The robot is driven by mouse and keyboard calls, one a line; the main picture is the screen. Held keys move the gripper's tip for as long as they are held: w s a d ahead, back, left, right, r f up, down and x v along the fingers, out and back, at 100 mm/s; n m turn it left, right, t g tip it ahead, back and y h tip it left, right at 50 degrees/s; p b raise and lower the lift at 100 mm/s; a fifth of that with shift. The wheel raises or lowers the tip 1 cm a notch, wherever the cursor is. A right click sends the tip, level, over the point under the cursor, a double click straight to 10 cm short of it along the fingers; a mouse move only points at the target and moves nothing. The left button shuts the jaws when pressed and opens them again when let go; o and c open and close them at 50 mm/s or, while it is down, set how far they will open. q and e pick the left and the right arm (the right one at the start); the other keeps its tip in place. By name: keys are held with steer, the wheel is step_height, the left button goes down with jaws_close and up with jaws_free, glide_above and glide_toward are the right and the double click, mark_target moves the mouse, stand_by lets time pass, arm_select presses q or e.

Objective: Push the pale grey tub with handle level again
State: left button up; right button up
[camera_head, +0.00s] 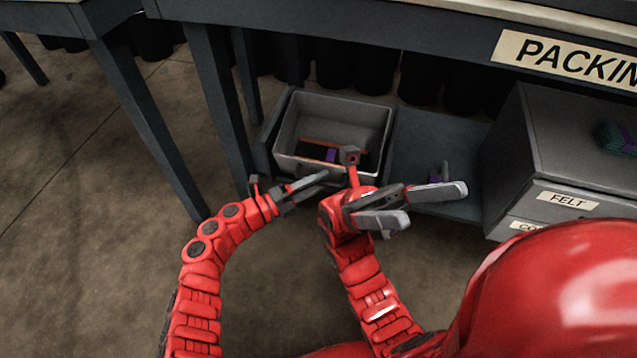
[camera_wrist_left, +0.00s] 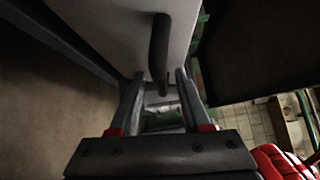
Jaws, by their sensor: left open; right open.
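The pale grey tub (camera_head: 336,104) stands in the low bay under the bench in the head view, turned a little against the bay's edges. Its front is partly hidden by my arms, so its exact tilt is hard to tell. In the left wrist view its pale wall (camera_wrist_left: 120,35) fills the top, and its dark bar handle (camera_wrist_left: 159,45) runs down to the gap between my fingers. My left gripper (camera_head: 316,179) is open at the tub's front, with no clear grip on the handle. My right gripper (camera_head: 436,203) is open and empty, to the right of the tub's front.
A purple item (camera_head: 331,155) lies in the tub. A small grey and purple thing (camera_head: 437,176) is on the shelf (camera_head: 420,150) to the right. A grey drawer unit (camera_head: 560,150) labelled FELT stands further right. A bench leg (camera_head: 215,100) bounds the left; open floor lies beyond.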

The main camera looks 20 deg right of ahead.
arm_select(q)
steer(key=shift+d, duration=0.15)
jaws_close()
stand_by(1.4)
